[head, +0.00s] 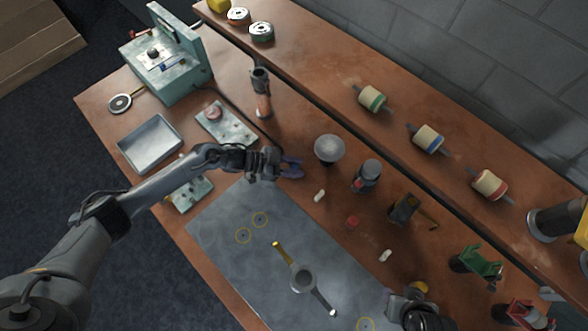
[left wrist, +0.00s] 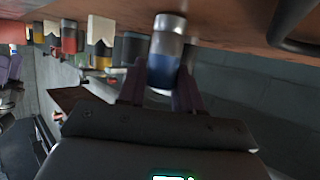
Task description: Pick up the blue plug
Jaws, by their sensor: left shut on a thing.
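My left gripper (head: 291,168) reaches in from the left over the workbench, just past the far edge of the grey mat. Its purple fingers, seen in the left wrist view (left wrist: 160,92), are closed around a short blue cylinder with a pale end, which looks like the blue plug (left wrist: 161,72). In the head view the plug cannot be made out between the fingers. My right gripper (head: 420,316) shows only partly at the lower right edge, and its fingers are not clear.
A grey round-topped thing (head: 329,149) stands just right of the left gripper, with a dark jar (head: 367,176) beyond. A red plug (head: 352,222) and white pieces (head: 319,195) lie nearby. A metal tray (head: 150,145) is at the left. The grey mat (head: 225,215) has free room.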

